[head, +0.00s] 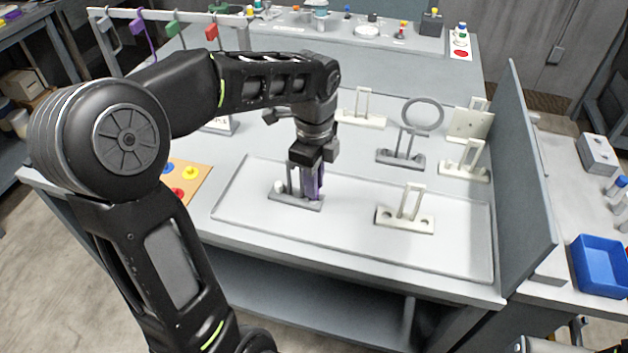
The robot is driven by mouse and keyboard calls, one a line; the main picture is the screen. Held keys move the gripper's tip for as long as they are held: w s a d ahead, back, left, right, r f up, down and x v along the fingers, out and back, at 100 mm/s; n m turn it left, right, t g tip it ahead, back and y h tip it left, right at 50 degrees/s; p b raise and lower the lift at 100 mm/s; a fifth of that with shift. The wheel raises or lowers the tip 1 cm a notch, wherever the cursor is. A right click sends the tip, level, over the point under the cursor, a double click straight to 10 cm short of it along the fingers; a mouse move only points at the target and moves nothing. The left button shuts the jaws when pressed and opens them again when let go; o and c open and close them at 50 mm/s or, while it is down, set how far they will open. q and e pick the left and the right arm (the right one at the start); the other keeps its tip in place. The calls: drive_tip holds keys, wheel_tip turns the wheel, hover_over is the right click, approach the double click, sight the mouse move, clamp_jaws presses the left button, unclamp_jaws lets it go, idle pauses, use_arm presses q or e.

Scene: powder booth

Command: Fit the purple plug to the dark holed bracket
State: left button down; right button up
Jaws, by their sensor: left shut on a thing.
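My left gripper (313,160) points down over the front left of the light tray area and is shut on the purple plug (313,183). The plug is upright, its upper part hidden between the jaws. Its lower end is at the right side of a dark bracket (296,201) with a flat base and an upright loop. I cannot tell whether the plug sits in a hole or only in front of or above it. Another dark bracket (400,157) stands further back to the right. My right gripper is not in view.
A cream bracket with holes (404,218) stands right of the gripper. More cream brackets (464,170) and a grey ring (423,114) stand behind. A tall grey panel (520,180) bounds the right side. A board with coloured knobs (188,181) lies left. The tray's front strip (345,245) is clear.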

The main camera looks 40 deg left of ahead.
use_arm(q)
drive_tip(key=shift+f, duration=0.2)
drive_tip(key=shift+f, duration=0.3)
drive_tip(key=c, duration=1.3)
unclamp_jaws()
drive_tip(key=shift+r+b, duration=0.3)
drive_tip(key=shift+r, duration=3.6)
